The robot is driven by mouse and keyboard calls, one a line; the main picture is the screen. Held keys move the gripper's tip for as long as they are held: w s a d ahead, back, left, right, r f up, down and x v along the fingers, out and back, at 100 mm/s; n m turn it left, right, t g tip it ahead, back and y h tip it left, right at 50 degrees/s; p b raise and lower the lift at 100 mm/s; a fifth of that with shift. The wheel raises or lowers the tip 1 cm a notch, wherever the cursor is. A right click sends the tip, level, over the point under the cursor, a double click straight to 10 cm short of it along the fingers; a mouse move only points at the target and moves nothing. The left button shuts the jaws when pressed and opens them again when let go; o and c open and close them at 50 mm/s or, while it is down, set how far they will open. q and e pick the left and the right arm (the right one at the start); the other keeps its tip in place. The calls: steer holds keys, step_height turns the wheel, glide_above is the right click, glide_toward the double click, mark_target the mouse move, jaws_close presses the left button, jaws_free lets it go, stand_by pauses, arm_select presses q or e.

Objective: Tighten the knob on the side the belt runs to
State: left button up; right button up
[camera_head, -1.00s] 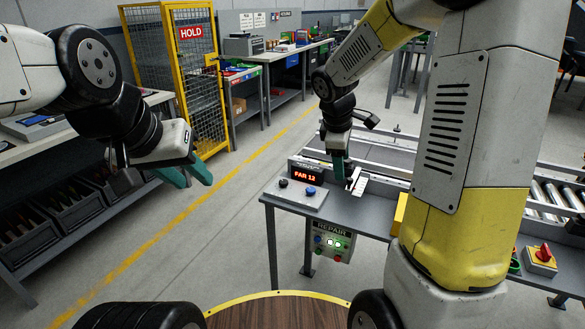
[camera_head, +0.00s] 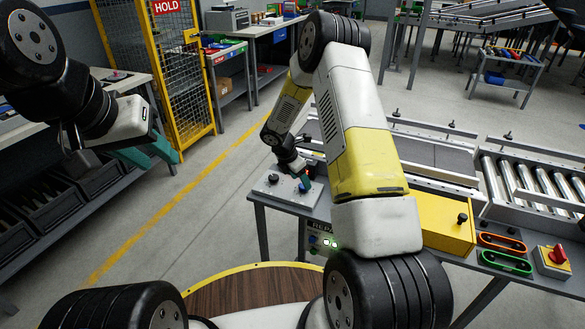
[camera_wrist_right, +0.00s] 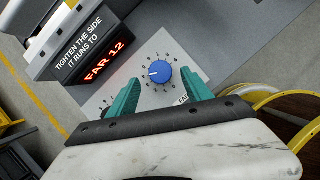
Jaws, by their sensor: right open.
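In the right wrist view a blue knob (camera_wrist_right: 158,72) with a white pointer mark sits on a light plate (camera_wrist_right: 148,98) with a numbered dial around it. My right gripper (camera_wrist_right: 158,92) is open, with its teal fingertips on either side of the knob's near edge; I cannot tell if they touch it. A red display (camera_wrist_right: 105,63) reads "FAR 12" under the words "TIGHTEN THE SIDE IT RUNS TO". In the head view a black knob (camera_head: 272,178) stands left of my right gripper (camera_head: 304,182). My left gripper (camera_head: 150,155) is open and empty, away at the left.
A yellow cage (camera_head: 155,65) stands at the back left.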

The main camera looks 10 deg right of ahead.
steer(key=shift+x, duration=1.3)
jaws_close()
steer(key=shift+m, duration=0.3)
steer(key=m, duration=0.1)
steer(key=m+g, duration=0.1)
steer(key=m, duration=0.1)
steer(key=m+g, duration=0.1)
steer(key=m, duration=0.1)
steer(key=shift+w+h, duration=0.3)
steer(key=m+g, duration=0.1)
steer(key=m, duration=0.2)
steer(key=m+g, duration=0.1)
steer(key=m, duration=0.2)
steer(key=shift+w+y, duration=0.2)
steer(key=shift+y, duration=0.2)
